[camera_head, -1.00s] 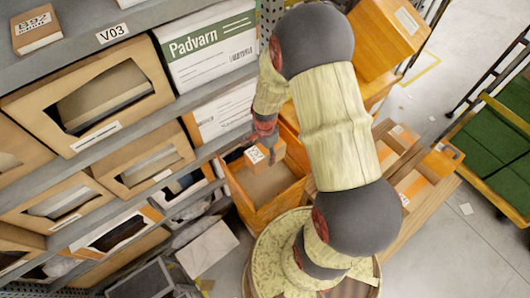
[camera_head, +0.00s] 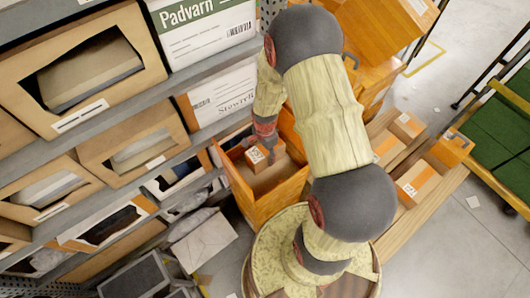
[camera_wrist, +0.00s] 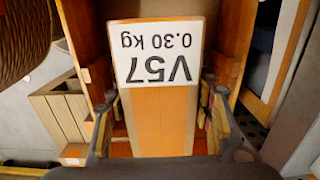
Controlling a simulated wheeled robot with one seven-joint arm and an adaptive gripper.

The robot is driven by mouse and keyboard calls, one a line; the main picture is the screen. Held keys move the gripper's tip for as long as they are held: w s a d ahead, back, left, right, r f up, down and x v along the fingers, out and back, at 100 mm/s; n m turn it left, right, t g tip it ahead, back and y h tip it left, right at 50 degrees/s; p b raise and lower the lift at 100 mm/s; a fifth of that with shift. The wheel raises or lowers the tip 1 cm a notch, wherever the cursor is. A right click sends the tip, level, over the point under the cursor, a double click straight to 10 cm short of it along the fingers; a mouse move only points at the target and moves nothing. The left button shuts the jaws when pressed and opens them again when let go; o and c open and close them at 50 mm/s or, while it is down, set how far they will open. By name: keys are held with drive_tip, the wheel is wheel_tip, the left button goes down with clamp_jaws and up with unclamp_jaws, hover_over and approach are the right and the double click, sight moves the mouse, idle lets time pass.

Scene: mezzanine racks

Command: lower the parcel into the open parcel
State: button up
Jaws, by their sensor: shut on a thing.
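A small brown parcel (camera_head: 258,156) with a white label is held in my gripper. In the wrist view the parcel (camera_wrist: 158,112) shows its label, upside down, reading V57 and 0.30 kg. My gripper (camera_wrist: 160,108) has one finger on each side of it, shut on it. The open parcel (camera_head: 283,189) is an orange-brown, open-topped box below and around the held parcel. Its walls (camera_wrist: 240,45) rise on both sides in the wrist view. The arm hides part of its far right side. I cannot tell whether the held parcel touches its floor.
A grey shelf rack with open cartons (camera_head: 85,72) and a Padvarn box (camera_head: 205,28) stands close on the left. Other parcels (camera_head: 417,183) lie on boards at right, near a cart with green contents (camera_head: 490,140). Floor (camera_head: 450,245) is clear at lower right.

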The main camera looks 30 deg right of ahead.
drive_tip(key=shift+f+b, duration=2.4)
drive_tip(key=shift+f, duration=1.6)
drive_tip(key=o, duration=1.5)
wheel_tip(320, 180, up, 12)
